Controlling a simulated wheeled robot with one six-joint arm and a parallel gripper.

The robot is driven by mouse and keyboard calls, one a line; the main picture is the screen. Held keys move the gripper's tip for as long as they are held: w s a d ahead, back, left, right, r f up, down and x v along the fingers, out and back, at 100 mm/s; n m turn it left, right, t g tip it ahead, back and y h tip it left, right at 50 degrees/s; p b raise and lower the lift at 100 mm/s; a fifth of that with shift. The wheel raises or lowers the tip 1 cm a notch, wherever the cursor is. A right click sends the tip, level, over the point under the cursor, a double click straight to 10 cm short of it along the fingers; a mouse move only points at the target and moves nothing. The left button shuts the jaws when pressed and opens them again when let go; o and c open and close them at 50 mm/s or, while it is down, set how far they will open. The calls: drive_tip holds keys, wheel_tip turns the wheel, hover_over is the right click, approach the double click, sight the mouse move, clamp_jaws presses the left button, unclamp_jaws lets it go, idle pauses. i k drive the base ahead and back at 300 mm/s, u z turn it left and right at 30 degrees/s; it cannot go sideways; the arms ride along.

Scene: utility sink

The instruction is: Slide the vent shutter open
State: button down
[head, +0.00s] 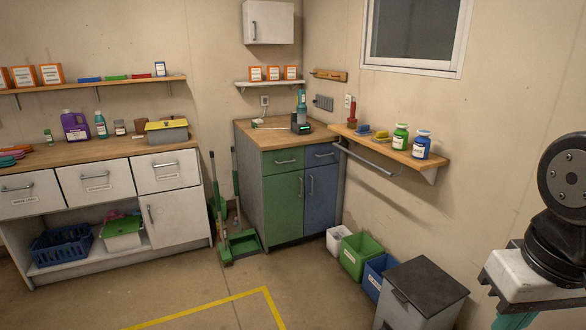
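A small grey slatted panel (323,102) is on the right-hand wall near the corner, above the wooden shelf. It may be the vent shutter, but it is too small to tell whether it is open or shut. My arm comes in at the right edge, with a black joint and a white block. Teal parts below the block, perhaps my gripper (513,318), are cut off by the bottom edge. Its fingertips do not show clearly, and it is far from the panel.
A wall shelf (400,152) with bottles and a rail juts out below the panel. The green and blue cabinet (282,205) fills the corner. Bins (360,256) and a dark-lidded box (425,283) line the right wall. Open floor lies around the yellow line (215,306).

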sight(316, 101)
drive_tip(key=u, duration=0.25)
drive_tip(key=i, duration=2.05)
drive_tip(key=u, duration=0.4)
drive_tip(key=i, duration=2.45)
